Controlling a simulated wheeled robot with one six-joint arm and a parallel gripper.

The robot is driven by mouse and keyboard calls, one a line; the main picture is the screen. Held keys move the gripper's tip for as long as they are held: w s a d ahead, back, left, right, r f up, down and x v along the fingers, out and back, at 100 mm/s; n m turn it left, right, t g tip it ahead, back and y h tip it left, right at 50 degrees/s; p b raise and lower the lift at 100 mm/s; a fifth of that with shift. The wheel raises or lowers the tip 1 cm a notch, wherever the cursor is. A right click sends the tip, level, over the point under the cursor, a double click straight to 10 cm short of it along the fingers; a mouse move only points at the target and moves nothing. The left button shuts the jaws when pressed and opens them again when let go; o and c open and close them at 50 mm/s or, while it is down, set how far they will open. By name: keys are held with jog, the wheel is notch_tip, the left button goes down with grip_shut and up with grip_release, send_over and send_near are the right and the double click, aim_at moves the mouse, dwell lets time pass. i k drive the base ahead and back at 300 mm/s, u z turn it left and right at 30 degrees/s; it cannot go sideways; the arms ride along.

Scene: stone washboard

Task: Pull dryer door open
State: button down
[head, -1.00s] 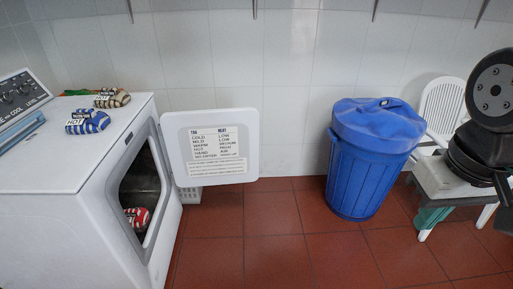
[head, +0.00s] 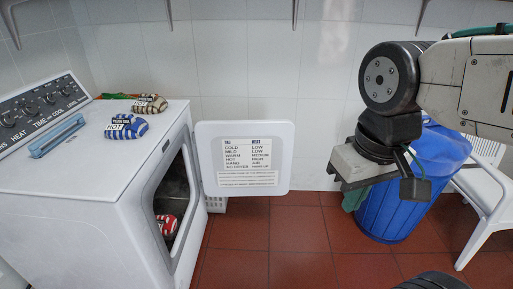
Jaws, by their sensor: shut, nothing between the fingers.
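The white dryer (head: 95,190) stands at the left. Its white door (head: 242,187) is swung wide open, its inner face with a printed label toward me. The dark opening (head: 172,195) shows, with a red and white item (head: 165,227) inside. My gripper (head: 350,172) is right of the door, apart from it, in front of the blue bin. It is shut and holds nothing. The fingertips are small and partly unclear from this side.
A blue lidded bin (head: 395,215) stands right of the door, partly hidden by my arm. A white chair (head: 490,190) is at the far right. Two bundles, one blue (head: 127,126) and one tan (head: 150,103), lie on the dryer. Red floor tiles (head: 290,236) are clear between dryer and bin.

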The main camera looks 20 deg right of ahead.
aim_at(237, 158)
jog(key=z, duration=0.05)
jog(key=i, duration=1.25)
jog(key=z, duration=0.65)
